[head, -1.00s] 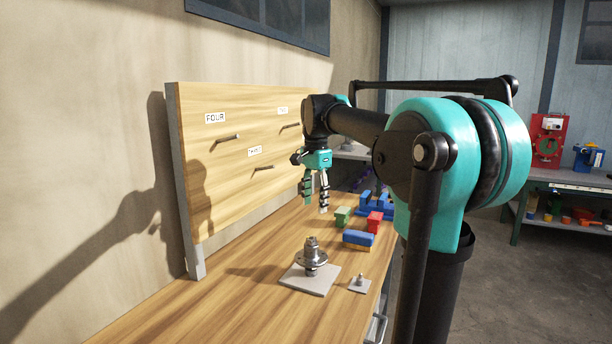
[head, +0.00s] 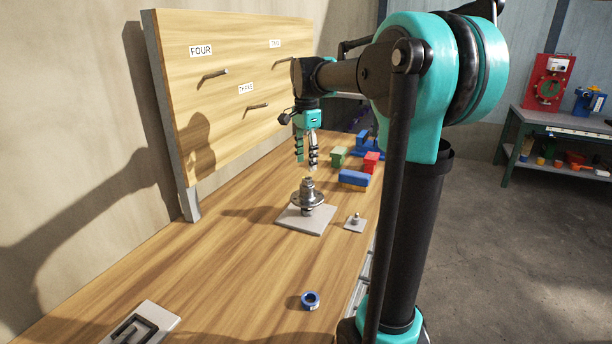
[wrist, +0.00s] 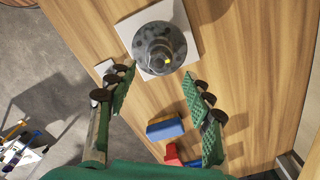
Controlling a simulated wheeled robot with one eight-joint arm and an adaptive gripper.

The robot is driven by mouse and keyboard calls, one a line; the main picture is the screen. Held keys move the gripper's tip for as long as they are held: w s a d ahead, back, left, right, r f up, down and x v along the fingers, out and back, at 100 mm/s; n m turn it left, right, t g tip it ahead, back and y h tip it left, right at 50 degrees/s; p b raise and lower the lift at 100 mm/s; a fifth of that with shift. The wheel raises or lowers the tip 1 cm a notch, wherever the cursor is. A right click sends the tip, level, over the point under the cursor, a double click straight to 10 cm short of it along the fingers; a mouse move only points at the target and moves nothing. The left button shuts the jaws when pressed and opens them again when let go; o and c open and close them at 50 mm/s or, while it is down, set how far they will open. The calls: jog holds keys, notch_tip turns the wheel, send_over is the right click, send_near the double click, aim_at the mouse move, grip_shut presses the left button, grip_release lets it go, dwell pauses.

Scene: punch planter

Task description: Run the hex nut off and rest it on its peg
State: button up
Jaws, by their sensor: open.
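A metal flanged post (head: 308,198) stands upright on a square light plate (head: 291,221) on the bench. Its stacked top has a nut-like part (head: 307,184), but I cannot clearly make out the hex nut. In the wrist view the post (wrist: 158,48) is seen from above, with a yellow spot on its top. My gripper (head: 306,165) points down just above the post, open and empty. In the wrist view the post lies beyond the gap between the fingertips (wrist: 160,78). A small plate with a short upright peg (head: 355,218) sits right of the post.
An upright board (head: 225,110) behind the bench carries several pegs with labels, FOUR and THREE among them. Green, red and blue blocks (head: 353,179) lie beyond the post. A blue ring (head: 310,300) and a grey plate (head: 167,321) lie nearer. Bench between is clear.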

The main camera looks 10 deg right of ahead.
aim_at(308, 179)
jog(key=shift+f, duration=2.9)
grip_shut()
jog(key=n, duration=0.6)
jog(key=shift+s+n, duration=0.1)
jog(key=shift+n, duration=0.2)
jog(key=n, duration=0.7)
jog(key=shift+d, duration=0.2)
jog(key=n, duration=1)
jog(key=shift+d, duration=0.15)
